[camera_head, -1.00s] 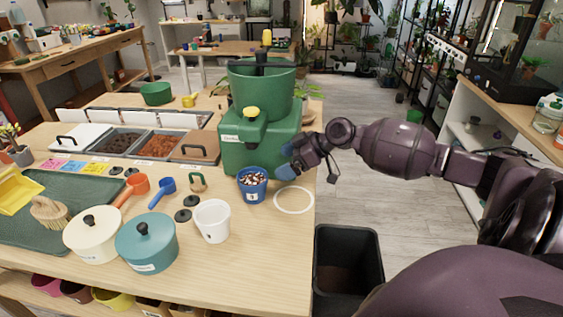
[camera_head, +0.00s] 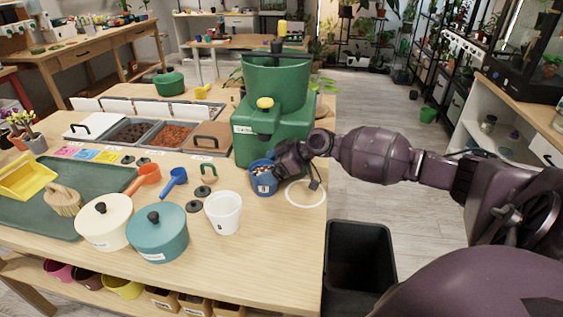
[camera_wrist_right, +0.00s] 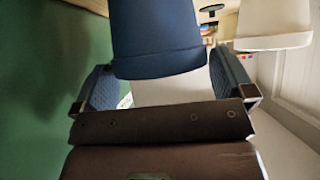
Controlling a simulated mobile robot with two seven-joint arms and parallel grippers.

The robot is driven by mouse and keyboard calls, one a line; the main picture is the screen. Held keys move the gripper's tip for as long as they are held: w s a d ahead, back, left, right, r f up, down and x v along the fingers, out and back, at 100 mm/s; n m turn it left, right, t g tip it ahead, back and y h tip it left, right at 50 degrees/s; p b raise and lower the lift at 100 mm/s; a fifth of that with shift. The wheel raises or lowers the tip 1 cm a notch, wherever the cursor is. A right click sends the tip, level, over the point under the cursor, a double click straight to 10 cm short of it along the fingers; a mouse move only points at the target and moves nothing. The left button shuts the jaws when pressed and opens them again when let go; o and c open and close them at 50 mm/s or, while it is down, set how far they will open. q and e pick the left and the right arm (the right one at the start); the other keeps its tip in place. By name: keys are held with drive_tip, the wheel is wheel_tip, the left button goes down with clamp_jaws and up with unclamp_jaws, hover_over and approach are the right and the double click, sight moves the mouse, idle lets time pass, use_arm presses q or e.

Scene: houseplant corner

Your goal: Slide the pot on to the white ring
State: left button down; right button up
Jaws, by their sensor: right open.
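The small blue pot (camera_head: 262,183), with mixed bits in its top and a white label, stands upright on the table in front of the green machine. The white ring (camera_head: 291,201) lies flat on the table to its right. The pot is beside the ring, not on it. My right gripper (camera_head: 277,163) is at the pot's right side and hides part of its rim. In the right wrist view, the blue pot (camera_wrist_right: 158,40) shows between the two open fingers (camera_wrist_right: 165,88). I cannot tell whether they touch it. My left gripper is not in view.
The green machine (camera_head: 273,140) stands close behind the pot. A white pot (camera_head: 224,212) stands to the front left, with a teal lidded pot (camera_head: 165,240) beyond it. A dark bin (camera_head: 357,265) stands beyond the table's right edge. Table front of the ring is clear.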

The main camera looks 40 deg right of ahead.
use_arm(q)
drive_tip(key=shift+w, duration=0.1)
use_arm(e)
drive_tip(key=shift+w+a+f, duration=0.35)
drive_tip(key=shift+w, duration=0.05)
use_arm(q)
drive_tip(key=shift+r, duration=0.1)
use_arm(e)
drive_tip(key=c, duration=0.6)
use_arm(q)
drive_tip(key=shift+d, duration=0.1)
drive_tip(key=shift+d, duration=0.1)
use_arm(e)
drive_tip(key=shift+s, duration=0.1)
